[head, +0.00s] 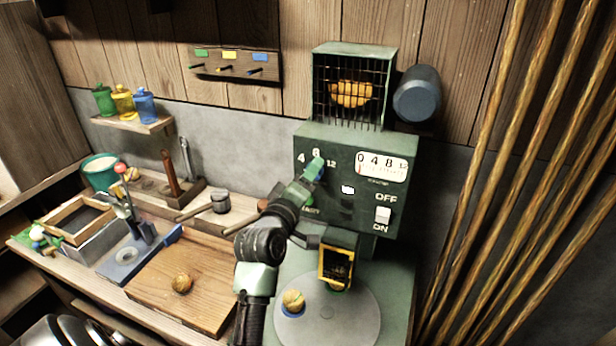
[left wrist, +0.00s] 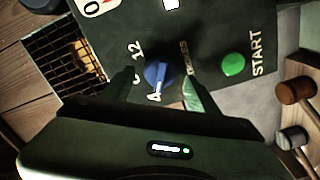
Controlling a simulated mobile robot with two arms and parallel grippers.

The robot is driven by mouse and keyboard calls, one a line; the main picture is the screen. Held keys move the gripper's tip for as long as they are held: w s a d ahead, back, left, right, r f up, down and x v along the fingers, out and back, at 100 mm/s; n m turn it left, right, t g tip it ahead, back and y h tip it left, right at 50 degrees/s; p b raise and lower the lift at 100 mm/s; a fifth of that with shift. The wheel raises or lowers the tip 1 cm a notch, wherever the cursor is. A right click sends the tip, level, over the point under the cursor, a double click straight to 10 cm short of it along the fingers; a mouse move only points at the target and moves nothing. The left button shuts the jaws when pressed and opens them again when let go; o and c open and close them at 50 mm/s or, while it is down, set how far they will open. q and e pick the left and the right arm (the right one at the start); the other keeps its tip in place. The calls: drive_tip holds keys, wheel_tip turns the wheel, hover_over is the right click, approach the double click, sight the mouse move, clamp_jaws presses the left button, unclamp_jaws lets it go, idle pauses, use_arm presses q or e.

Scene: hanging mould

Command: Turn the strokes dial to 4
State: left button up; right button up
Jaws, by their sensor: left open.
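The strokes dial is a blue knob (left wrist: 160,74) with a white pointer mark on the green machine front (left wrist: 210,28). In the left wrist view, the pointer appears to aim at the 4, with 12 printed farther round and the 8 partly covered. My left gripper (left wrist: 162,92) is open, with one finger on each side of the knob; I cannot tell whether they touch it. In the head view, my left gripper (head: 311,174) is at the machine (head: 345,220) just below the 8 and mostly hides the dial. My right gripper is not in view.
A green START button (left wrist: 233,64) is beside the dial. An ON/OFF switch (head: 383,214) and a scale plate (head: 382,167) are farther right. Below are a yellow-framed part (head: 336,265) and a round plate (head: 355,318) bearing a ball. A wooden board (head: 215,300) lies left.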

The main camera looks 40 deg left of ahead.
use_arm(q)
drive_tip(key=b+v, duration=0.2)
drive_tip(key=v, duration=0.5)
drive_tip(key=shift+s, duration=0.4)
